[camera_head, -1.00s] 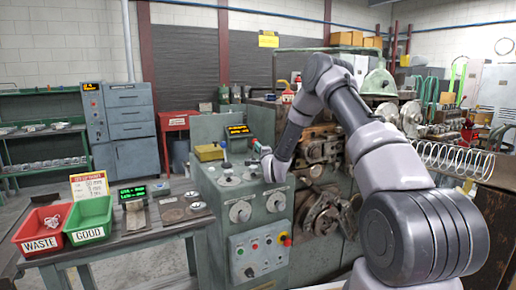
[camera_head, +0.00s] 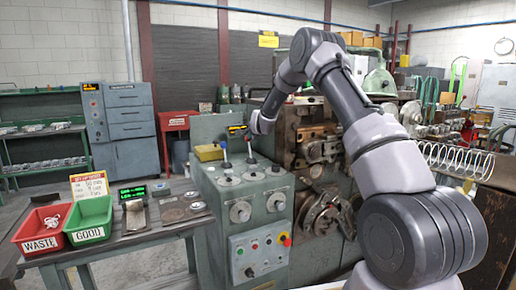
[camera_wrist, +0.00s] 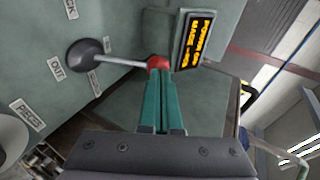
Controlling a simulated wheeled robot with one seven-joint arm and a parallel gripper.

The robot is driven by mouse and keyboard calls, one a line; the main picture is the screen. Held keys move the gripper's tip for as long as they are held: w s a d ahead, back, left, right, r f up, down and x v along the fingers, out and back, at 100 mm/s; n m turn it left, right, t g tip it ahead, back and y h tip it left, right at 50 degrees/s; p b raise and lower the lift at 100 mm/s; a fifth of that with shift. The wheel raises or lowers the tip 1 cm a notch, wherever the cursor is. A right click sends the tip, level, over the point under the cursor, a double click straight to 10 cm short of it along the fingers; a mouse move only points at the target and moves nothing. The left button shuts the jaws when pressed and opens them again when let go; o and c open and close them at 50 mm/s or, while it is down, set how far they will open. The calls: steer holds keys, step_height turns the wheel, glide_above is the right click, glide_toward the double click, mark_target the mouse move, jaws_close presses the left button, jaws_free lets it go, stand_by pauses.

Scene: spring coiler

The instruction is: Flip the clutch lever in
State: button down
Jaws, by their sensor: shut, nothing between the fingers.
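The clutch lever (camera_wrist: 112,61) shows in the wrist view as a silver rod on a round black base with a red ball knob (camera_wrist: 158,62). A label reading OUT (camera_wrist: 57,68) is beside the base; another label on the other side is partly hidden. My gripper (camera_wrist: 158,75) has its green fingers shut and empty, with the tips at the red knob; I cannot tell whether they touch. In the head view the lever (camera_head: 249,150) stands on the control cabinet, just under the end of my arm.
The green-grey control cabinet (camera_head: 262,215) carries dials and another lever (camera_head: 225,150) to the left. A lit orange display (camera_wrist: 194,40) is close to the right of the knob. A yellow box (camera_head: 208,152) sits at the cabinet's back left. The coiler machinery (camera_head: 320,150) stands to the right.

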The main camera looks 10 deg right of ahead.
steer(key=shift+w, duration=0.4)
steer(key=shift+a, duration=0.15)
stand_by(0.4)
